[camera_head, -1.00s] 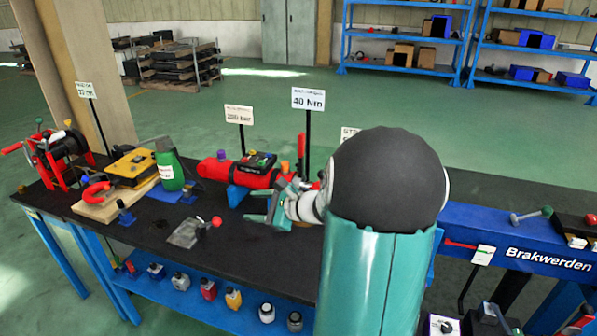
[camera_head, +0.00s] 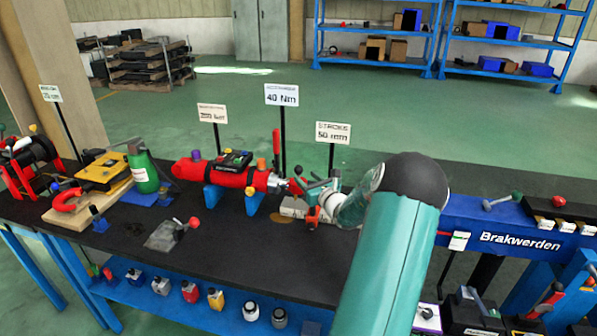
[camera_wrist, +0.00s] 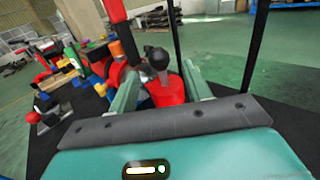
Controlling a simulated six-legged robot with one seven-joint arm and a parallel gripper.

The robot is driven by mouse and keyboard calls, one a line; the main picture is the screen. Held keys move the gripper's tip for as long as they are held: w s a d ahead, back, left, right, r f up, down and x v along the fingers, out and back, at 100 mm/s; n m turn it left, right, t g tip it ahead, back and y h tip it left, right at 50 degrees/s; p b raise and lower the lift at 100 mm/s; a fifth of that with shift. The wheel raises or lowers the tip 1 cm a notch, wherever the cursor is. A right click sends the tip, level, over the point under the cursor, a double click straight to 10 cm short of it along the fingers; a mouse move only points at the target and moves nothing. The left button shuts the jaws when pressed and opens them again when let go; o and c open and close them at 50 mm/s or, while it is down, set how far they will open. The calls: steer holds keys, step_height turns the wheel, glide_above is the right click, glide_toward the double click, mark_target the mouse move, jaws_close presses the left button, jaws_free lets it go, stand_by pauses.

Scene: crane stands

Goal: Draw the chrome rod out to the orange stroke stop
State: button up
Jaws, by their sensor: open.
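The red cylinder (camera_head: 222,174) lies on blue cradles on the black bench. A short chrome end, which looks like the rod (camera_head: 275,182), shows at its right side. My gripper (camera_head: 313,190) is just right of that end, with its jaws open. Contact cannot be told. A small orange-red part (camera_head: 312,214) shows under my gripper; whether it is the stroke stop is unclear.
A "STROKE 50 mm" sign (camera_head: 333,132) and a "40 Nm" sign (camera_head: 282,95) stand behind on posts. A red lever (camera_head: 276,145) rises near the rod end. A pale block (camera_head: 292,208) lies below. The front of the bench is mostly clear.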

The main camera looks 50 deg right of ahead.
mark_target(301, 172)
steer(key=x, duration=0.6)
